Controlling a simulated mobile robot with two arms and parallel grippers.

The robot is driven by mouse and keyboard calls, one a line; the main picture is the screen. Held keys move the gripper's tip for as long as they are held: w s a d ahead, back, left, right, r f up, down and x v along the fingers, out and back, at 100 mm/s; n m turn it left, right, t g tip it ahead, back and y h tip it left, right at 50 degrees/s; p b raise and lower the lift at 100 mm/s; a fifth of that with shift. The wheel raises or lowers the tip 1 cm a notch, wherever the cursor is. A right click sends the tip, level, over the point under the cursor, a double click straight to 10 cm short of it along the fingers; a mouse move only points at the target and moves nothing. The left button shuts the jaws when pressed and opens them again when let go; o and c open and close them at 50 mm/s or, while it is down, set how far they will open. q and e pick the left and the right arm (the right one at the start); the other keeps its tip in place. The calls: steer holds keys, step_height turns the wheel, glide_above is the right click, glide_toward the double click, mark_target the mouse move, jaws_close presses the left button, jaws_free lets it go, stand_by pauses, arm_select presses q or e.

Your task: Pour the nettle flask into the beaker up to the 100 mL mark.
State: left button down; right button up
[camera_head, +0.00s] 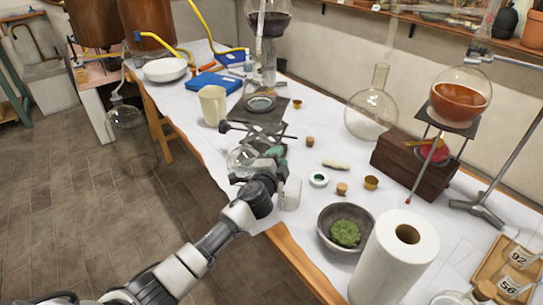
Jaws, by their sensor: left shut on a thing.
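My left gripper (266,170) reaches in from the lower left and is at the near edge of the white-topped table. It is shut on a round clear glass flask (241,158), which looks tilted, its bulb to the left. A small patch of green shows beside the fingers; I cannot tell if it is liquid or a label. A clear glass beaker (291,195) stands on the table just right of the gripper, partly hidden by my arm. Its marks and any liquid level are too small to read. My right gripper is not in view.
A grey bowl (327,215) of green leaves and a paper roll (396,258) stand to the right. A burner stand with an amber-filled flask (459,97) is behind. A cream jug (212,105) and glass apparatus (263,65) stand farther back. Corks and small cups lie mid-table.

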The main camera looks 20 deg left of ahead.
arm_select(q)
steer(key=m, duration=0.1)
steer(key=d+m, duration=0.1)
steer(key=m, duration=0.1)
steer(key=shift+f, duration=0.1)
steer(key=shift+m, duration=0.5)
stand_by(0.9)
steer(key=shift+d+r+m+p, duration=0.15)
steer(key=shift+m+p, duration=0.15)
steer(key=shift+m, duration=0.3)
steer(key=shift+d+r+m+p, duration=0.15)
steer(key=shift+m+p, duration=0.15)
steer(key=shift+m, duration=0.3)
stand_by(1.7)
steer(key=shift+f, duration=0.2)
